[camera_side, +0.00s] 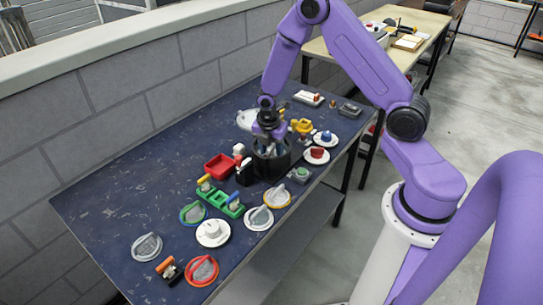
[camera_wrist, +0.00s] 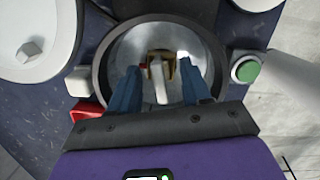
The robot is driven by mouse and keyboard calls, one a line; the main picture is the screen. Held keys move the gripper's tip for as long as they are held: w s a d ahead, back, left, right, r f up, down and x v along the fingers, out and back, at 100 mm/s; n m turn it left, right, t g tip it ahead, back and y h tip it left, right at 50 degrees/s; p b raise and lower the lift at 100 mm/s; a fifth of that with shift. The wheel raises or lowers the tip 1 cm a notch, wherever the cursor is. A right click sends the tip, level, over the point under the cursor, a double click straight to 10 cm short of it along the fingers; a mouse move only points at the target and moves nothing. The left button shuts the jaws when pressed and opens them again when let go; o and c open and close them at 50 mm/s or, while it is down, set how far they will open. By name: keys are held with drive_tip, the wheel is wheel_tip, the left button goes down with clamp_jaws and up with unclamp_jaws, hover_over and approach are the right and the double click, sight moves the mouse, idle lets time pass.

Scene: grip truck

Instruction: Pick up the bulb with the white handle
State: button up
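A black round pot (camera_side: 272,164) stands on the dark blue table, with my gripper (camera_side: 268,136) pointing down over its mouth. In the wrist view the pot (camera_wrist: 101,62) shows a grey inside. In it lies a small object with a white handle (camera_wrist: 160,84) and a brown-gold part (camera_wrist: 161,58); whether this is the bulb I cannot tell clearly. The two blue fingers of my gripper (camera_wrist: 159,80) are apart, one on each side of the white handle, with gaps to both. The object is hidden by the pot wall in the side view.
A red tray (camera_side: 219,166) and a green holder (camera_side: 220,198) stand left of the pot. Several round discs and small blocks lie around, including a yellow piece (camera_side: 302,126) at right. The table's left part is mostly clear; a grey wall (camera_side: 130,85) runs behind.

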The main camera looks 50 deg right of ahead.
sight(273, 147)
clamp_jaws()
drive_tip(key=shift+r, duration=0.45)
drive_tip(key=r, duration=0.3)
drive_tip(key=shift+s, duration=0.25)
drive_tip(key=s+a+r, duration=0.2)
drive_tip(key=s+r, duration=0.7)
drive_tip(key=s, duration=0.4)
drive_tip(key=shift+s+a, duration=0.15)
drive_tip(key=shift+a, duration=0.1)
